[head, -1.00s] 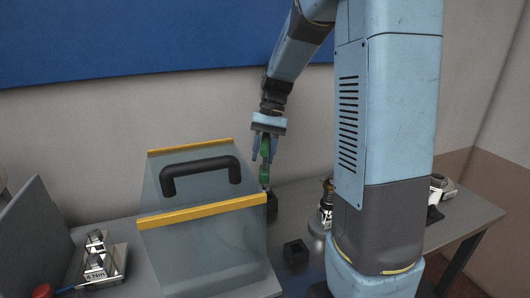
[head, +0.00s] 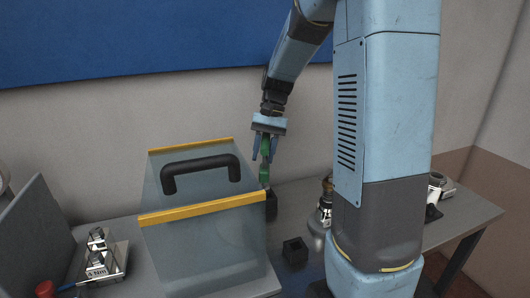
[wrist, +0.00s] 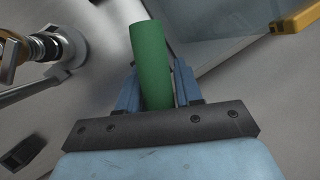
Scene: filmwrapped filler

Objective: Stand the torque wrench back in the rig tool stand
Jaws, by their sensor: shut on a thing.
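My gripper (head: 265,152) is shut on the green handle (head: 264,173) of what seems to be the torque wrench, behind the right side of the clear case. The handle hangs roughly upright below the fingers, and the wrist view shows it (wrist: 150,55) between the two blue fingers. A small black block or holder (head: 271,206) sits just beneath its lower end. I cannot tell whether the tool touches it or is inside it. A second black open-topped block (head: 295,251) stands nearer on the table. I cannot tell for sure which one is the rig tool stand.
The clear case (head: 205,250) with yellow edges and a black handle stands just left of my gripper. A metal and brass fitting (head: 326,207) stands to the right, partly behind my arm. Metal blocks (head: 98,262) and a red-ended tool (head: 45,289) lie at the left.

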